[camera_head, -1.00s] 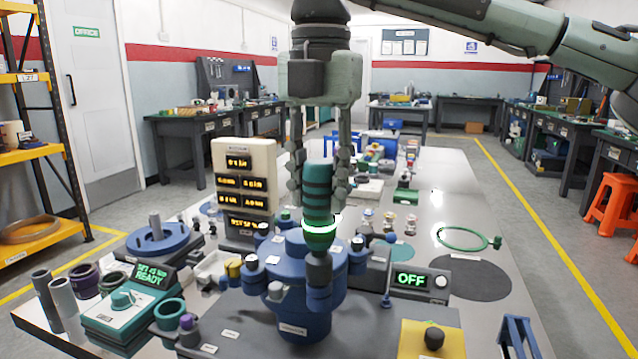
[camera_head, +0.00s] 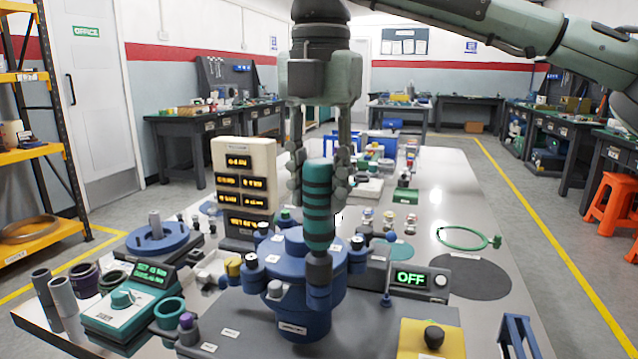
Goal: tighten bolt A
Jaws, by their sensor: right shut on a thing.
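My right gripper (camera_head: 318,172) hangs from above, its fingers shut around the dark teal banded grip of an upright driver tool (camera_head: 319,208). The tool's grey lower end (camera_head: 319,268) stands over a blue bolt position at the front right of the round blue test vessel (camera_head: 298,318). It appears to touch there, but the bolt head is hidden under the tool. Other bolts with blue and pale caps ring the vessel's lid, one (camera_head: 275,289) at the front left. I cannot read which one is A. My left gripper is not in view.
A teal controller with a green display (camera_head: 120,301) stands at the left. A cream display panel (camera_head: 245,188) stands behind the vessel. A box reading OFF (camera_head: 418,279) and a yellow block with a black knob (camera_head: 432,340) are at the right. A green ring (camera_head: 462,239) lies farther right.

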